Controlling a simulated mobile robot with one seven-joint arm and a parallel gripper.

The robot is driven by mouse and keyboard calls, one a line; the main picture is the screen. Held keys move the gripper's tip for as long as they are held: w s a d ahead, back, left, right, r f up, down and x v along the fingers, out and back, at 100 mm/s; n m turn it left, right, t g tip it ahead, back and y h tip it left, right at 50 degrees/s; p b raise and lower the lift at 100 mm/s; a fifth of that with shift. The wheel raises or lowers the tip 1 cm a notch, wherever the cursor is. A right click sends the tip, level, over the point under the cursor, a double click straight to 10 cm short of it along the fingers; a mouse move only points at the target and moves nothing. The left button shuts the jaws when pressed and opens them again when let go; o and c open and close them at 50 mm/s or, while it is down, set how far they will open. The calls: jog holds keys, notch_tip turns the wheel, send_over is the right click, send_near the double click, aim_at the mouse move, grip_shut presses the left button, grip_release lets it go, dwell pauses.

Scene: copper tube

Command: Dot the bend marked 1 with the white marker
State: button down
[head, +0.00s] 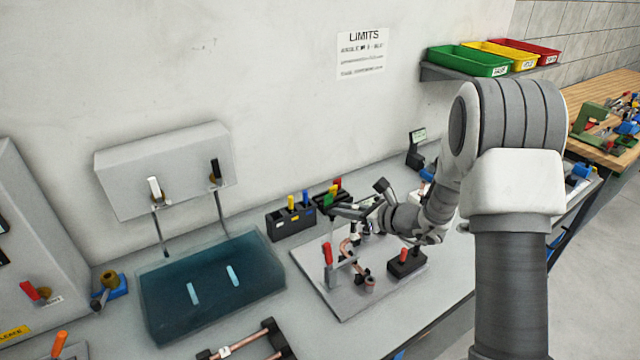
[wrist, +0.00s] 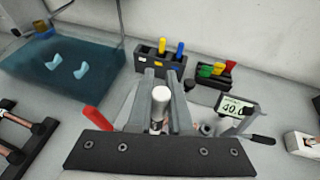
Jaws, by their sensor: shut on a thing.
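My gripper (wrist: 162,88) is shut on the white marker (wrist: 160,98), which stands between the two grey fingers with its pale end toward the wrist camera. In the head view my gripper (head: 352,212) is over the grey plate (head: 325,290), with its fingers toward the left. A bent copper tube (head: 345,248) is on that plate, below and close to my gripper. I cannot read a bend number, and I cannot tell whether the marker tip touches the tube. My gripper's body hides most of the tube in the wrist view.
A red-handled clamp (head: 328,254) stands at the plate's left, and a black block with a red knob (head: 405,264) at its right. Behind is a black marker rack (head: 291,223). A blue water tank (head: 211,285) is left. Another copper tube lies on black supports (head: 275,334) in front.

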aim_at(353, 234)
jog(key=p+v, duration=0.1)
jog(key=v, duration=0.3)
jog(key=shift+s+a, duration=0.2)
jog(key=shift+s, duration=0.05)
jog(key=shift+f+b, duration=0.25)
jog(key=shift+b, duration=0.15)
notch_tip(353, 234, down, 6)
jog(key=b, duration=0.6)
jog(key=shift+f+b, duration=0.35)
jog(key=shift+b, duration=0.25)
dwell(0.7)
jog(key=shift+r, duration=0.1)
dwell(0.3)
notch_tip(353, 234, up, 6)
jog(key=p, duration=0.3)
jog(key=shift+p, duration=0.4)
dwell(0.5)
